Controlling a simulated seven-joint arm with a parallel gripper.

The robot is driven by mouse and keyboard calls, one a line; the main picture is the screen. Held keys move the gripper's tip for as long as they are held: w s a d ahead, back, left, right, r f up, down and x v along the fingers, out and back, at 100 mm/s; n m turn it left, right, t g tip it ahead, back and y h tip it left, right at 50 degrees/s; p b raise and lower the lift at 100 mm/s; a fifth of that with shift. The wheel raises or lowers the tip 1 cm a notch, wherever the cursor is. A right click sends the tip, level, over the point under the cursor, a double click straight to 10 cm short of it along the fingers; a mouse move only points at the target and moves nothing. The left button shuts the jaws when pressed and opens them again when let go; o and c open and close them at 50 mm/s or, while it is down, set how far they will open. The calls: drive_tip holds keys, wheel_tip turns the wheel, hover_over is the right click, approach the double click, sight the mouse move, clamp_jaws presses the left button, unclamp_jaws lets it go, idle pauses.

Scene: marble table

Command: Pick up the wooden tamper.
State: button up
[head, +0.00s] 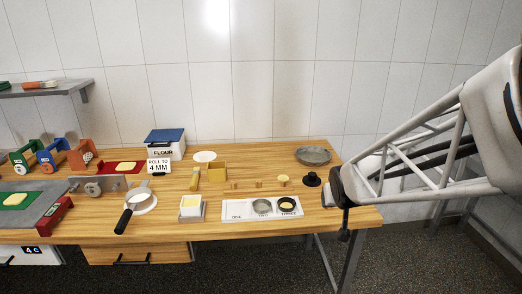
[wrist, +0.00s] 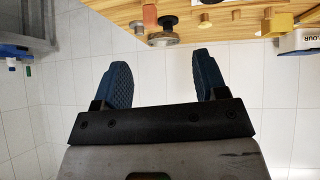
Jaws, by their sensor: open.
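A small wooden piece with a round pale top (head: 283,180) stands upright on the table, right of centre in the head view; it looks like the wooden tamper, though it is too small to be sure. Probably the same piece shows at the top of the wrist view (wrist: 205,21). My gripper (wrist: 155,75) is open and empty, its two blue pads apart with only white wall tiles between them. In the head view my gripper (head: 343,210) is at the table's right end, to the right of the wooden piece and apart from it; its fingers are hard to make out.
A black round-based object (head: 311,179) stands between the wooden piece and my gripper. A grey metal dish (head: 313,155) lies behind it. Two small wooden blocks (head: 258,183) stand to the left. A white board with rings (head: 235,210) lies in front. A yellow box (head: 217,170) stands further left.

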drive_tip(key=w+d+f+t, duration=0.3)
drive_tip(key=w+f, duration=0.2)
drive_tip(key=w, duration=0.3)
drive_tip(key=w+d+f+t+y, duration=0.1)
drive_tip(key=w+d+f+t, duration=0.1)
drive_tip(key=w+d+f, duration=0.2)
drive_tip(key=w+f, duration=0.2)
drive_tip(key=w, duration=0.2)
drive_tip(key=shift+d+f+n+t+y, duration=0.2)
drive_tip(key=shift+n+t+y, duration=0.1)
drive_tip(key=shift+n+t, duration=0.1)
drive_tip(key=shift+x, duration=1.2)
drive_tip(key=shift+w+f, duration=0.1)
drive_tip(key=shift+w, duration=0.05)
drive_tip(key=shift+x, duration=2.4)
drive_tip(key=shift+c, duration=0.2)
drive_tip(key=c, duration=1)
